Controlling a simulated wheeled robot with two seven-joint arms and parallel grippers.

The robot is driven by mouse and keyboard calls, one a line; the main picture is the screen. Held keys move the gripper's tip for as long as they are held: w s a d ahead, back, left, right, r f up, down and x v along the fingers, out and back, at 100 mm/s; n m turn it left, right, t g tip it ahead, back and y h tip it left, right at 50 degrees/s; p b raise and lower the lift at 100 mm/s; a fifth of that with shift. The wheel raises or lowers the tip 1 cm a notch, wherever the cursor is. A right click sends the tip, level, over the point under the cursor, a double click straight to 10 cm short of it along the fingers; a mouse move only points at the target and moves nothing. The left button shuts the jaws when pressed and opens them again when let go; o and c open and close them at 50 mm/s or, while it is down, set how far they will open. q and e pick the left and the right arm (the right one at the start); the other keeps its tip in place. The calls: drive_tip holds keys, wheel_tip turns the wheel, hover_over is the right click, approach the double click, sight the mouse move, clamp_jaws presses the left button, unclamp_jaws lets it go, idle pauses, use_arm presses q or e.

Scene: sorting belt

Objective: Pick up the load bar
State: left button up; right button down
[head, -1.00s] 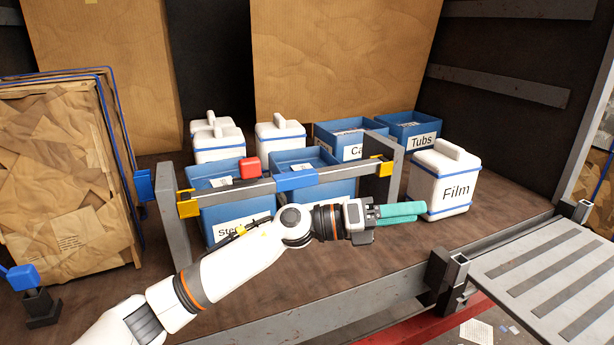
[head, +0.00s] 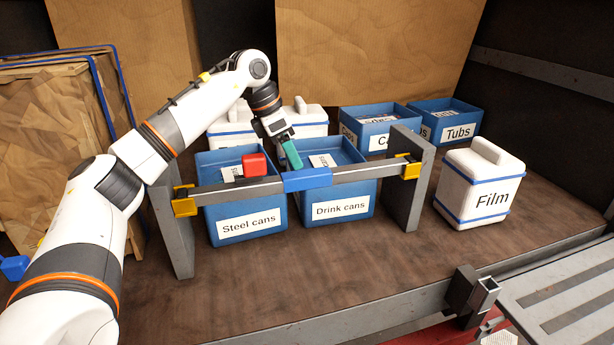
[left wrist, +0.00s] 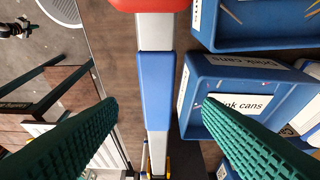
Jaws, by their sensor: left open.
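The load bar is a grey bar (head: 350,174) with a blue middle section (head: 308,179), a red block (head: 255,165) left of it, and yellow brackets near its ends. It lies level across two grey uprights. My left gripper (head: 291,155) is open and empty, just above and behind the blue section, pointing down. In the left wrist view its green fingers (left wrist: 160,105) lie one on each side of the blue section (left wrist: 155,90), apart from it. The red block (left wrist: 160,4) shows at the top edge there. My right gripper is not in view.
The Steel cans bin (head: 240,238) and Drink cans bin (head: 325,222) stand under and behind the bar. The white Film box (head: 470,205) stands right of the right upright (head: 402,195). More boxes and blue bins stand behind. The floor in front of the bar is clear.

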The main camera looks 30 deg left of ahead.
sight(305, 172)
use_arm(q)
drive_tip(key=shift+w+d+f, duration=0.15)
drive_tip(key=shift+w+f, duration=0.15)
drive_tip(key=shift+f, duration=0.35)
drive_tip(key=shift+w+d+f+p, duration=0.1)
drive_tip(key=shift+d+f+p, duration=0.15)
drive_tip(key=shift+p, duration=0.2)
drive_tip(key=p+x, duration=0.1)
drive_tip(key=x, duration=0.2)
drive_tip(key=shift+d+f+p, duration=0.25)
drive_tip(key=shift+p, duration=0.1)
drive_tip(key=shift+w+d+f, duration=0.1)
drive_tip(key=shift+w+f, duration=0.1)
drive_tip(key=shift+f, duration=0.25)
clamp_jaws()
drive_tip(key=shift+r, duration=0.25)
drive_tip(key=shift+w+f, duration=0.1)
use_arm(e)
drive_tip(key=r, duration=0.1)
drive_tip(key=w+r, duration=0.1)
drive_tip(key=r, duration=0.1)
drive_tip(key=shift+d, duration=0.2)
